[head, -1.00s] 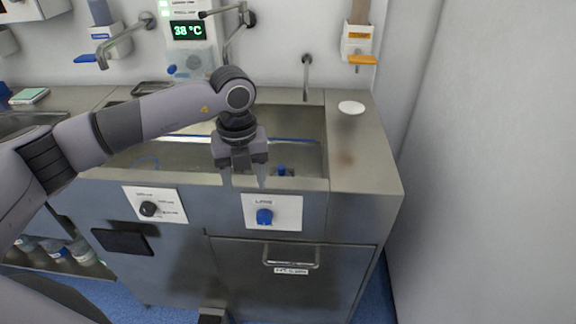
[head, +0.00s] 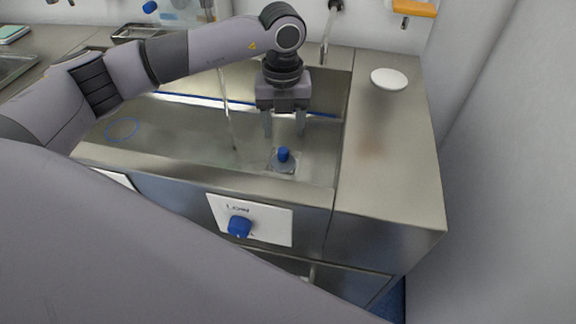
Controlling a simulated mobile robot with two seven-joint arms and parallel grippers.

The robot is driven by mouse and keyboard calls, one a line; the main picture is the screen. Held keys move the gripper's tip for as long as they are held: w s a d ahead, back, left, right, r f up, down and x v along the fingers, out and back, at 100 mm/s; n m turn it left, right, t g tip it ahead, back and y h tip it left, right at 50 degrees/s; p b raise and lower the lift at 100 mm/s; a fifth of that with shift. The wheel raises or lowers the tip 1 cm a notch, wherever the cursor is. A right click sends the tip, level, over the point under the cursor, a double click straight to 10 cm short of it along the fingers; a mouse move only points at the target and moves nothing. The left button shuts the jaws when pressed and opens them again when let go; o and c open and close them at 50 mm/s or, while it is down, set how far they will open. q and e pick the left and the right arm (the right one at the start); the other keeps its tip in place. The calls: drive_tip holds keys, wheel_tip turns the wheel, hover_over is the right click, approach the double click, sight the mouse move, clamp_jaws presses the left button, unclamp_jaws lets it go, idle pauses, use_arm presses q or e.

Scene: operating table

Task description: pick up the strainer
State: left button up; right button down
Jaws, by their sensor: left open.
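The strainer (head: 284,160), a small flat piece with a blue knob on top, sits on the floor of the steel sink (head: 185,135) near its front right corner. My left gripper (head: 284,131) points down over the sink, open and empty. In the picture its two fingers are apart, just above and either side of the blue knob; how far above it they hang is hard to tell. My right gripper is not in view.
A white round dish (head: 389,79) lies on the steel counter right of the sink. A panel with a blue dial (head: 239,226) is on the sink's front. A thin stream falls left of my gripper. A metal tray (head: 138,33) lies behind the sink. The wall bounds the right.

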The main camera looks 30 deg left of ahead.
sight(283, 149)
use_arm(q)
drive_tip(key=shift+f+b, duration=0.35)
drive_tip(key=shift+f, duration=1.2)
drive_tip(key=f, duration=0.6)
drive_tip(key=shift+w+a, duration=0.25)
clamp_jaws()
